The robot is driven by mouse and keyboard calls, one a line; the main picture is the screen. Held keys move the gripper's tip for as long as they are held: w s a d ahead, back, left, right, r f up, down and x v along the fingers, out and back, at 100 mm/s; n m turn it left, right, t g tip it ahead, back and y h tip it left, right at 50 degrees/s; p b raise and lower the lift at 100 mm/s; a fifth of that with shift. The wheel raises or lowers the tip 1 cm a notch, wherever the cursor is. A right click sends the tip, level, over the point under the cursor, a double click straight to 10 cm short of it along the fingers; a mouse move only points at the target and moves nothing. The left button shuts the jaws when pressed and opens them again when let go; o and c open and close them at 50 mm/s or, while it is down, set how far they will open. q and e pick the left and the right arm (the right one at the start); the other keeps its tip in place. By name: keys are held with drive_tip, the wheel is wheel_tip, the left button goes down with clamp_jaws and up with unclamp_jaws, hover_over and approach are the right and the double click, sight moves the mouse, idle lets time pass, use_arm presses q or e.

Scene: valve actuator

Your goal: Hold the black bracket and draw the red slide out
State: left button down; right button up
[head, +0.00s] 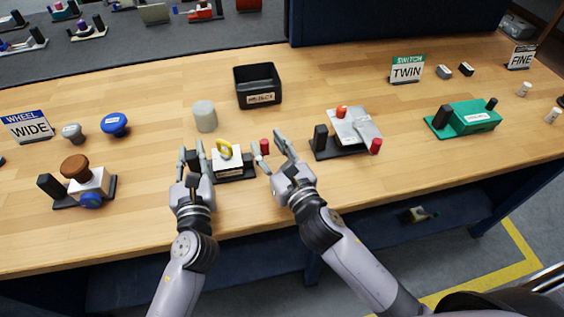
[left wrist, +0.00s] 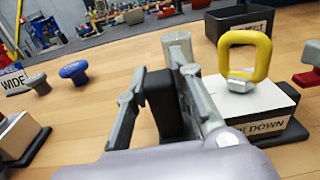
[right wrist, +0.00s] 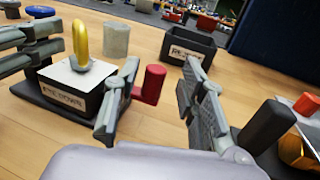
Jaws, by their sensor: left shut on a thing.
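The device is a white block (head: 228,161) on a black base, with a yellow ring (head: 224,148) on top and a black upright bracket (left wrist: 163,103) at its left end. My left gripper (head: 194,161) is shut on the bracket, one finger on each side in the left wrist view. The red slide (right wrist: 151,84) sticks out of the block's right side and ends in an upright red knob. The knob also shows in the head view (head: 264,146). My right gripper (right wrist: 155,98) is open, with the knob between its fingers, closer to the left finger.
A grey cylinder (head: 205,116) and a black open bin (head: 257,84) stand behind the device. A grey device with a red knob (head: 353,128) is close on the right. A brown-knobbed device (head: 77,180) is at the left. Bare wood lies in front.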

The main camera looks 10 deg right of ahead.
use_arm(q)
drive_tip(key=shift+f, duration=0.15)
use_arm(e)
drive_tip(key=v, duration=1)
drive_tip(key=shift+s, duration=0.2)
use_arm(q)
drive_tip(key=c, duration=1.3)
unclamp_jaws()
